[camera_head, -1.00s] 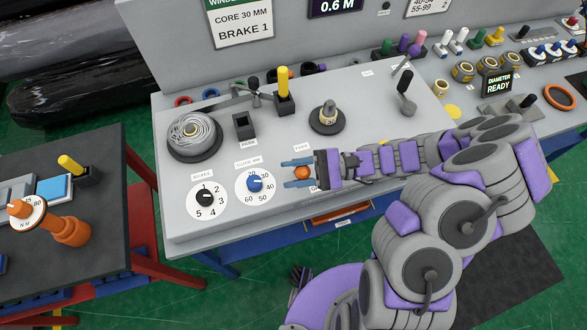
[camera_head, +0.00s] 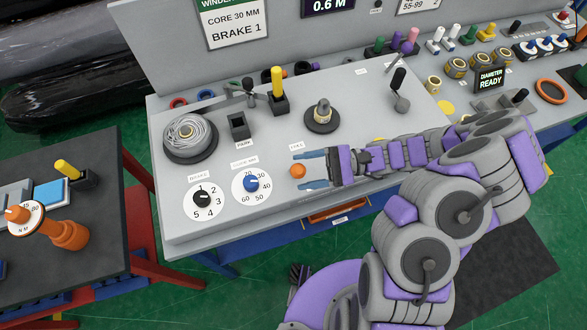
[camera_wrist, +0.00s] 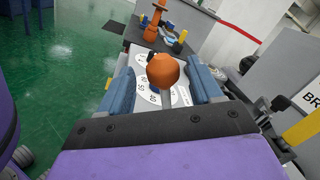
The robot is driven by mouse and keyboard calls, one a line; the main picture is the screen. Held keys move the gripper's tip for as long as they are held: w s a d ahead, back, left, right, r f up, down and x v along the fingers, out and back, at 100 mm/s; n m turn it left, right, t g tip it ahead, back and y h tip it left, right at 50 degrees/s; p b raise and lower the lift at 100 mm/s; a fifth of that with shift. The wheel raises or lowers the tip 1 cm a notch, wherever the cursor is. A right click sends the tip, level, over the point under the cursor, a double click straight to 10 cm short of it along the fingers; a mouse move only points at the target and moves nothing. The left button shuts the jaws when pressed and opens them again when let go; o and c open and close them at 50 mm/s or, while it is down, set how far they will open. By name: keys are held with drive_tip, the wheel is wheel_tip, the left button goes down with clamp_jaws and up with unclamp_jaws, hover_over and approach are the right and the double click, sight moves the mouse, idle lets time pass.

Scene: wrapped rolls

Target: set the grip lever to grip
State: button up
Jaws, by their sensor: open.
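The lever I take for the grip lever has an orange ball knob (camera_head: 297,171) and stands near the front of the grey console (camera_head: 348,105). A small label sits behind it, its text hard to read. My gripper (camera_head: 299,170) is open, reaching in from the right, its blue fingers on either side of the knob near their tips. In the wrist view the orange knob (camera_wrist: 163,71) sits on a thin rod between the open fingers (camera_wrist: 162,85); no clear contact shows.
Left of the knob are the core dial (camera_head: 251,183) and the brake dial (camera_head: 203,199). Behind are a yellow-handled lever (camera_head: 278,85), a spindle (camera_head: 322,116) and a black-handled lever (camera_head: 398,85). A dark side table (camera_head: 95,150) stands at the left.

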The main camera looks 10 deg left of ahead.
drive_tip(key=p+v, duration=0.1)
drive_tip(key=v, duration=1.2)
drive_tip(key=shift+w+d+p, duration=0.1)
drive_tip(key=shift+d+p, duration=0.25)
drive_tip(key=s+a+r+n+g+h, duration=0.1)
drive_tip(key=s+a+r+n+h, duration=0.15)
drive_tip(key=s+r+h, duration=0.35)
drive_tip(key=s+a+r+n+h, duration=0.2)
drive_tip(key=s+r+n+h, duration=0.15)
drive_tip(key=r, duration=0.45)
drive_tip(key=s+d+r+t+h, duration=0.2)
drive_tip(key=s+d+t+h, duration=0.5)
drive_tip(key=s+d, duration=0.3)
drive_tip(key=s, duration=0.3)
drive_tip(key=shift+s+d, duration=0.15)
drive_tip(key=shift+d, duration=0.25)
drive_tip(key=shift+h, duration=0.25)
drive_tip(key=shift+c, duration=0.4)
